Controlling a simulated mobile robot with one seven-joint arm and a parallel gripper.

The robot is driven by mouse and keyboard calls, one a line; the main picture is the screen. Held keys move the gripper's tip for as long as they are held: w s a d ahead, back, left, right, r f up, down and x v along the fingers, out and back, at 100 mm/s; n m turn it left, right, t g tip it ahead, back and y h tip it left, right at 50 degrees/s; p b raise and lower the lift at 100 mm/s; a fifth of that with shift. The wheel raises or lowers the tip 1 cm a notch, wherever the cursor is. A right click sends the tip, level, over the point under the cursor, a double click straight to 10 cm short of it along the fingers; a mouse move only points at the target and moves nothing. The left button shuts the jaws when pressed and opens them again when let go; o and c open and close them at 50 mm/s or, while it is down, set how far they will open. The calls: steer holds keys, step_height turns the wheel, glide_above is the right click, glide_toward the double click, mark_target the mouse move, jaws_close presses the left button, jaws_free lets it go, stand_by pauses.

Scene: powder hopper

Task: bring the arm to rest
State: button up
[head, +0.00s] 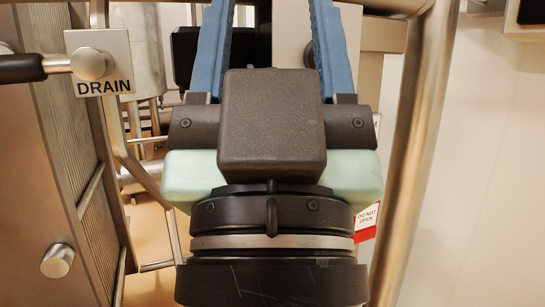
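My gripper (268,30) fills the middle of the head view, seen from behind. Its two blue fingers stand wide apart and run up out of the top edge. The gripper looks open, with no held thing visible between the fingers. The fingertips are cut off by the frame, so what lies at them is hidden. The dark wrist below hides much of the scene behind it.
A DRAIN plate (104,70) with a metal knob and black-gripped lever is at upper left. A bare metal knob (57,260) is at lower left. A thick metal tube (415,130) rises on the right. A DO NOT OPEN tag (366,217) shows beside my wrist.

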step_height(320, 180, up, 12)
steer(key=p, duration=1)
steer(key=shift+c, duration=0.7)
steer(key=shift+s, duration=0.1)
